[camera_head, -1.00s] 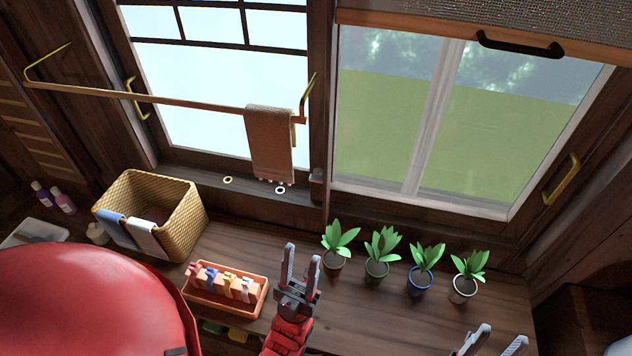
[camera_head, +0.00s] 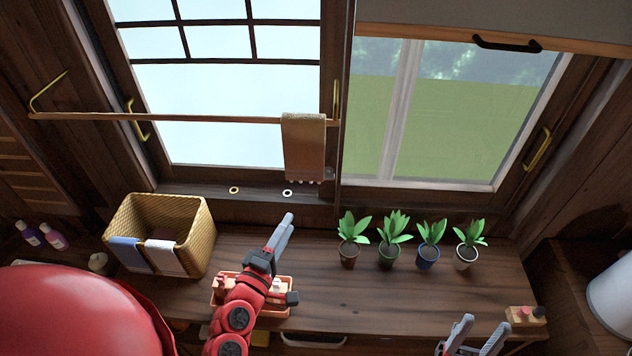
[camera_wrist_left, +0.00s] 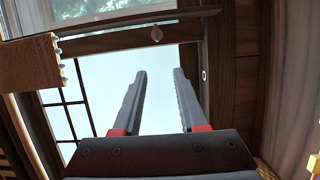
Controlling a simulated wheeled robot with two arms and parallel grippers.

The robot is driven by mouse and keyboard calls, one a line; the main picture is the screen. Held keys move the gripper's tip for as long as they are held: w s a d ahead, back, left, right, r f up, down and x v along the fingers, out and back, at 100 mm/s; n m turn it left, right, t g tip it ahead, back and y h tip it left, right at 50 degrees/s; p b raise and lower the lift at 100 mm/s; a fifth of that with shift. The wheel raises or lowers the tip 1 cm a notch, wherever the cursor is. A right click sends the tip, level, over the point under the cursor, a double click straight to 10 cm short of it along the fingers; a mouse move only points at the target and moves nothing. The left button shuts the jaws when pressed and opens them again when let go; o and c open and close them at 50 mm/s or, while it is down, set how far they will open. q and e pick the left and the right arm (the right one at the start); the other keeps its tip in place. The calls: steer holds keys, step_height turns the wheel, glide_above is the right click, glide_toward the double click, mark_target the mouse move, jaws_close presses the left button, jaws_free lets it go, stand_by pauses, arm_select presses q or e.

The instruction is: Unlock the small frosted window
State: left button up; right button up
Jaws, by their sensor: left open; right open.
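The pale window with a dark grid (camera_head: 225,90), which looks frosted, stands behind the counter at the left. It also shows beyond my fingers in the left wrist view (camera_wrist_left: 100,65). A small dark latch-like part (camera_head: 329,173) sits on the frame by the towel's lower right, partly hidden. My left gripper (camera_head: 285,225) is open and empty above the counter, below the towel and in front of the sill. Its two fingers are apart in the left wrist view (camera_wrist_left: 160,75). My right gripper (camera_head: 478,330) is open and empty at the counter's front right.
A towel (camera_head: 304,145) hangs on a rail (camera_head: 210,118) across the window. A wicker basket (camera_head: 195,225) stands left; an orange tray (camera_head: 275,310) lies partly behind my left arm. Several potted plants (camera_head: 390,230) line the right, below a clear window (camera_head: 460,120). Mid-counter is clear.

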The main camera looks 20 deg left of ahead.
arm_select(q)
steer(key=d, duration=0.1)
steer(key=h+p, duration=0.1)
steer(key=p, duration=0.5)
glide_toward(326, 179)
steer(key=w, duration=0.5)
steer(key=w+d, duration=0.1)
steer(key=w, duration=0.2)
steer(key=shift+w, duration=0.8)
jaws_close()
